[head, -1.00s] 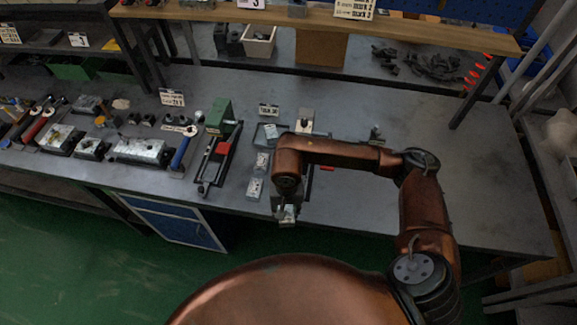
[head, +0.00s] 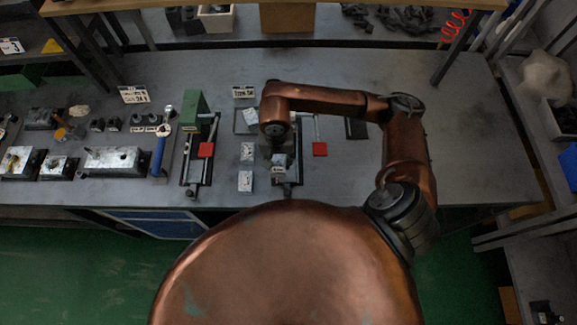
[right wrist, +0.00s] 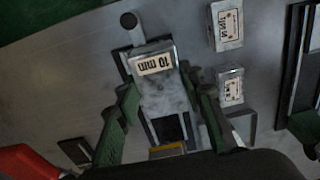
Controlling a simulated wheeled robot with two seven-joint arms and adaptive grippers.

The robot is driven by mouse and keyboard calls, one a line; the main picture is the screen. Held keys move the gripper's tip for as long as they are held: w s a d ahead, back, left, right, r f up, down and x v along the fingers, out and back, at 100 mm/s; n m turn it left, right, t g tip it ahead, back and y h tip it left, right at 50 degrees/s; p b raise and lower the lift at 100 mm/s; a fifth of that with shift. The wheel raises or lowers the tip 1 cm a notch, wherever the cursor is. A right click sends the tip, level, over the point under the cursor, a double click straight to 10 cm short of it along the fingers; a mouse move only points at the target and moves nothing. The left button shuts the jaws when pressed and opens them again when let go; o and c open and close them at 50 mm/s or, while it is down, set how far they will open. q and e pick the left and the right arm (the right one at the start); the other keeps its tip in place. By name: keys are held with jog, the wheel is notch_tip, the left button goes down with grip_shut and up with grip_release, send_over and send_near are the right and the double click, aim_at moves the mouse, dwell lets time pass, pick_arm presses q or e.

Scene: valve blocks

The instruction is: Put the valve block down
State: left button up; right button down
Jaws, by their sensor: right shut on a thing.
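My right gripper (head: 279,158) is over the bench, seen from behind and above in the head view. In the right wrist view its green fingers (right wrist: 165,115) are shut on a grey metal valve block (right wrist: 165,95) with a "10 mm" label. The block's labelled end also shows in the head view (head: 279,169). It is over a dark rail fixture (head: 287,190), whose end knob shows in the wrist view (right wrist: 128,20). I cannot tell whether block and fixture touch. My left gripper is not in view.
Two labelled blocks (head: 247,151) (head: 245,181) lie just left of the gripper. A green vise (head: 194,110) with a red part (head: 206,149) stands further left. Another red part (head: 319,149) is right of the gripper. The bench (head: 420,150) is clear at the right.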

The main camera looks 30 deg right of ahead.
aim_at(282, 161)
jog(key=d+f, duration=0.1)
jog(key=f, duration=0.1)
jog(key=w+d+f, duration=0.1)
jog(key=shift+w+d+f, duration=0.1)
jog(key=shift+f, duration=0.25)
jog(key=shift+s+d+f, duration=0.4)
jog(key=shift+s+d, duration=0.05)
jog(key=shift+d+f, duration=0.15)
notch_tip(282, 161, down, 3)
jog(key=shift+d+f+p, duration=0.1)
jog(key=shift+p, duration=0.35)
jog(key=shift+s+f, duration=0.15)
jog(key=c, duration=1.7)
grip_release()
jog(key=shift+f, duration=0.1)
jog(key=shift+c, duration=0.2)
jog(key=o, duration=0.4)
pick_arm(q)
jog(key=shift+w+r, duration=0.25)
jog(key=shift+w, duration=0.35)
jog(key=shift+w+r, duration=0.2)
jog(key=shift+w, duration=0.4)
pick_arm(e)
jog(key=shift+o, duration=0.2)
jog(key=shift+w, duration=0.2)
